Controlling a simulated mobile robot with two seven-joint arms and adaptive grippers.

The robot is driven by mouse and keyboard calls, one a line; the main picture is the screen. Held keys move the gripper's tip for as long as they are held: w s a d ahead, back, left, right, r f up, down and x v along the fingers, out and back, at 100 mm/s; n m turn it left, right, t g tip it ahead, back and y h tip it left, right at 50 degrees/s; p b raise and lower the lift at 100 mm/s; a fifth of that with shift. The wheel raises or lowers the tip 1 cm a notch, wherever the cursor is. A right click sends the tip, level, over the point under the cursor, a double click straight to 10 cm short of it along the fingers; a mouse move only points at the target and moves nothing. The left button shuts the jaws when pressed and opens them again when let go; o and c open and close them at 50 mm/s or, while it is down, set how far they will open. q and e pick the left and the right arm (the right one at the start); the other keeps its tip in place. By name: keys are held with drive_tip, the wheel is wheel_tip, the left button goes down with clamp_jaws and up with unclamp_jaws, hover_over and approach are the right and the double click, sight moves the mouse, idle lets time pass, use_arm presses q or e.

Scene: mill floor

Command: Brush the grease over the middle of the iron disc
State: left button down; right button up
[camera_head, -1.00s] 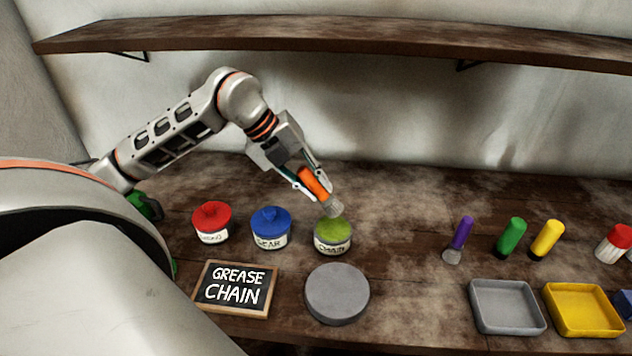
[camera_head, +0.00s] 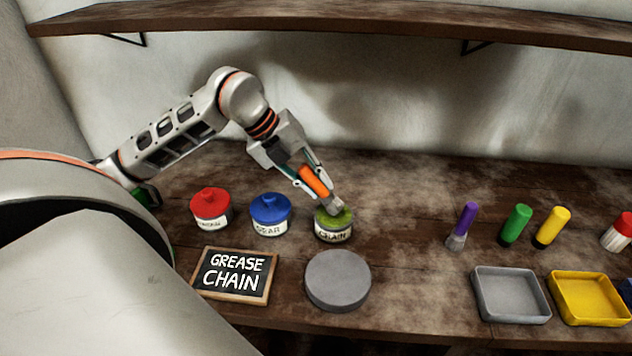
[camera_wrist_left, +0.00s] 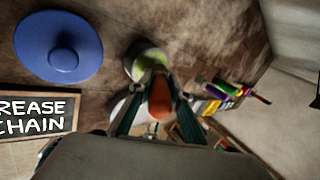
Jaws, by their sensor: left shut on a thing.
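My left gripper (camera_head: 312,178) is shut on the orange handle of a brush (camera_head: 316,181). The brush tilts down to the right, and its grey head is at the open top of the jar labelled CHAIN (camera_head: 333,234), with green grease inside. Whether the bristles are in the grease is hard to tell. The iron disc (camera_head: 338,281), a plain grey round plate, lies flat in front of the jar with no grease seen on it. In the left wrist view the orange handle (camera_wrist_left: 160,98) is between the fingers. My right gripper is not in view.
Red (camera_head: 211,210) and blue (camera_head: 270,214) lidded jars stand left of the CHAIN jar. A slate reading GREASE CHAIN (camera_head: 235,275) lies in front. Purple (camera_head: 463,225), green (camera_head: 515,225) and yellow (camera_head: 552,227) handled tools and grey (camera_head: 511,317) and yellow (camera_head: 590,320) trays are at right.

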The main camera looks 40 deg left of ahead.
use_arm(q)
drive_tip(key=shift+f+b, duration=0.35)
drive_tip(key=shift+f, duration=0.05)
idle(0.5)
drive_tip(key=shift+f, duration=0.15)
idle(1.4)
drive_tip(key=shift+r+p, duration=1.05)
drive_tip(key=shift+r, duration=0.85)
drive_tip(key=shift+r+p, duration=1.05)
drive_tip(key=shift+r, duration=0.65)
